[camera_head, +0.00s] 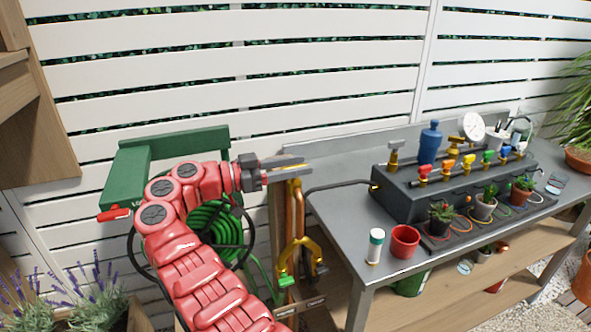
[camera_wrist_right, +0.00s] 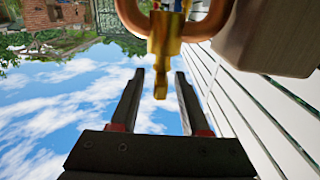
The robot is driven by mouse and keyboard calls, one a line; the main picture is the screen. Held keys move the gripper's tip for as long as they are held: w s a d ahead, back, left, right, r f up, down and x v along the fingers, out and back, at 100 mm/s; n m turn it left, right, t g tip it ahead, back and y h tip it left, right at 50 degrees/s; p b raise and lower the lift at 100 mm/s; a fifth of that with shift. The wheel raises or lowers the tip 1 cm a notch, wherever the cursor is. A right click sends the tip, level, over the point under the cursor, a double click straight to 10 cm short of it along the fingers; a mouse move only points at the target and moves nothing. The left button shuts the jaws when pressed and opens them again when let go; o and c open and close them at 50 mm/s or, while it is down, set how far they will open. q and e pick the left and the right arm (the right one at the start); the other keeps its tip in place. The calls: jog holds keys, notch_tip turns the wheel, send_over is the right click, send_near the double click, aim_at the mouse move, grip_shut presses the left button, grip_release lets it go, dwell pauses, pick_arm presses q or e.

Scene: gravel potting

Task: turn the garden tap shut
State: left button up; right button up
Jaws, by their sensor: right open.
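The garden tap's brass part (camera_wrist_right: 164,42) is at the top of the right wrist view, with copper pipe around it. Its narrow brass end hangs between my finger tips without visibly touching either. In the head view, brass (camera_head: 297,184) shows just below my finger tips, on top of an upright copper pipe (camera_head: 299,212). My right gripper (camera_head: 306,167) is open, pointing right in the head view; its two dark fingers also show in the right wrist view (camera_wrist_right: 159,76). The gripper partly hides the tap's top. My left gripper is not in view.
A green hose reel (camera_head: 215,225) stands behind my arm. A yellow forked fitting (camera_head: 300,250) is lower on the pipe. The grey bench (camera_head: 335,205) to the right holds a red pot (camera_head: 404,242), a white-and-green bottle (camera_head: 375,247) and a dark valve box (camera_head: 405,195). A white slatted fence (camera_head: 330,75) stands behind.

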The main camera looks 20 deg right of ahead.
jog(key=r, duration=0.3)
jog(key=shift+s+a+r, duration=0.1)
jog(key=shift+s+r, duration=0.1)
jog(key=shift+s, duration=0.15)
jog(key=s+a, duration=0.2)
jog(key=s, duration=0.5)
jog(key=s+a+r, duration=0.1)
jog(key=s+a, duration=0.1)
jog(key=s, duration=0.5)
jog(key=shift+s+r+p, duration=0.25)
jog(key=shift+s+p, duration=0.05)
jog(key=shift+s, duration=0.1)
jog(key=shift+a, duration=0.1)
